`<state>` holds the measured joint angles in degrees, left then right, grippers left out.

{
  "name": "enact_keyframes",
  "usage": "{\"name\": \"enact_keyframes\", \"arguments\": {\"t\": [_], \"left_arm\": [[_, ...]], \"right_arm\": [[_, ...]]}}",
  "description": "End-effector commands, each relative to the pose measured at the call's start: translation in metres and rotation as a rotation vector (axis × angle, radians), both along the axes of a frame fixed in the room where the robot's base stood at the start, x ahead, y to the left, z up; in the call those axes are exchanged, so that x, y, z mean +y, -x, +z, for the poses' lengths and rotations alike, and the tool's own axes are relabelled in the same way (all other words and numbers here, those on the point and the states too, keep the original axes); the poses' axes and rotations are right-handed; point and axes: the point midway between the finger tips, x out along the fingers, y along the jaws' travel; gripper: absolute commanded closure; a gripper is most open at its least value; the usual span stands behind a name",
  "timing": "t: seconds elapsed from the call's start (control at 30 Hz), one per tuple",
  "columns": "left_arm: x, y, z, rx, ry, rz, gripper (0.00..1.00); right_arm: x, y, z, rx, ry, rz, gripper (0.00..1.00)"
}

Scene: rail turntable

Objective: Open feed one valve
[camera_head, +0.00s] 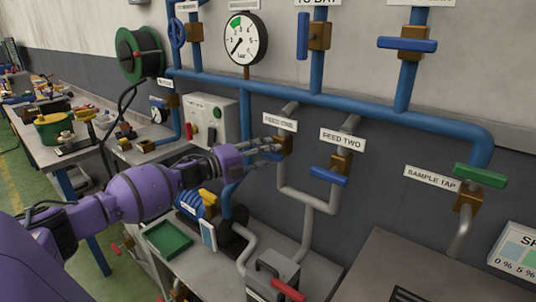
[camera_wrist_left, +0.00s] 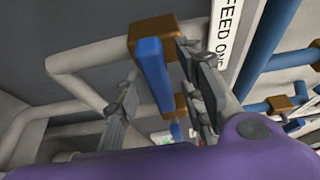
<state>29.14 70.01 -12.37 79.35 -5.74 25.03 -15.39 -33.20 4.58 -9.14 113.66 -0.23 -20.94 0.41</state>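The feed one valve has a brass body (camera_head: 286,144) under the FEED ONE sign (camera_head: 280,122). My left gripper (camera_head: 275,149) is at this valve and hides most of its handle in the head view. In the left wrist view, the blue handle (camera_wrist_left: 154,75) of the feed one valve lies between the two fingers of my left gripper (camera_wrist_left: 157,68). The fingers are apart. A clear gap shows on the left of the handle; the right finger is close to it, and I cannot tell whether it touches. My right gripper is not in view.
The feed two valve's blue handle (camera_head: 328,176) is close by on the right. The green sample tap handle (camera_head: 480,175) is farther right. A blue pump (camera_head: 197,203), a green tray (camera_head: 167,238) and a grey box with a red lever (camera_head: 272,275) stand below.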

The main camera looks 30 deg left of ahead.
Motion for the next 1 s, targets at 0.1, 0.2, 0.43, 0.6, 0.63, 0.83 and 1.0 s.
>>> {"name": "enact_keyframes", "arguments": {"t": [0.1,0.2,0.43,0.6,0.63,0.83,1.0], "left_arm": [[-0.001,-0.0018,0.0003,0.0,0.0,0.0,0.64],[-0.001,-0.0016,0.0,0.0,0.0,0.0,0.64],[-0.0009,-0.0014,0.0,0.0,0.0,0.0,0.84],[-0.0009,-0.0014,0.0,0.0,0.0,0.0,1.0],[-0.0009,-0.0014,-0.0001,0.0,0.0,0.0,1.0],[-0.001,-0.0014,-0.0003,0.001,0.013,0.0,1.0],[-0.0014,-0.0013,-0.0005,0.006,0.069,-0.001,1.0]], "right_arm": [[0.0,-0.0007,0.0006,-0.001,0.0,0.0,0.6],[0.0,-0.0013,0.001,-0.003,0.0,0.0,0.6],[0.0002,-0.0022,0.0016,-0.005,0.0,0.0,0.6],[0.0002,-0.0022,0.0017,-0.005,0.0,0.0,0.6],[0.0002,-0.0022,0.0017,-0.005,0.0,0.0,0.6],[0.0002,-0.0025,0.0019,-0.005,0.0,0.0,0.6],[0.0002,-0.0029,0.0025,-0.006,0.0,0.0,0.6]]}}
